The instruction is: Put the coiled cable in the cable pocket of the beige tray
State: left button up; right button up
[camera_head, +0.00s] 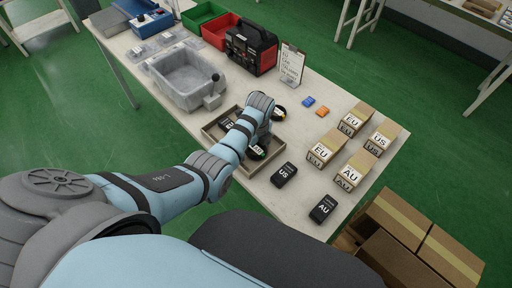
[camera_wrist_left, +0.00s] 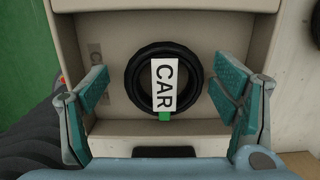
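The coiled cable (camera_wrist_left: 135,76) is a black ring with a white CAR label and a green tab. It lies flat inside a walled compartment of the beige tray (camera_wrist_left: 220,25). In the head view the cable (camera_head: 256,153) shows partly below my left gripper (camera_head: 262,143), at the right end of the tray (camera_head: 213,134). My left gripper (camera_wrist_left: 162,90) is open above the cable, one finger on each side, with gaps between fingers and ring. A black EU box (camera_head: 227,124) sits in the tray's left part. My right gripper is not in view.
Black US (camera_head: 284,174) and AU (camera_head: 322,209) boxes stand to the right, with several cartons (camera_head: 354,119) farther right. A grey bin (camera_head: 185,82) and black-red case (camera_head: 250,50) stand behind.

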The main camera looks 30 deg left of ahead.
aim_at(258, 151)
pick_arm(q)
jog(key=shift+d+r, duration=0.2)
jog(key=shift+d, duration=0.2)
notch_tip(258, 151, up, 12)
jog(key=d+p, duration=0.1)
jog(key=p, duration=0.3)
jog(key=shift+s, duration=0.2)
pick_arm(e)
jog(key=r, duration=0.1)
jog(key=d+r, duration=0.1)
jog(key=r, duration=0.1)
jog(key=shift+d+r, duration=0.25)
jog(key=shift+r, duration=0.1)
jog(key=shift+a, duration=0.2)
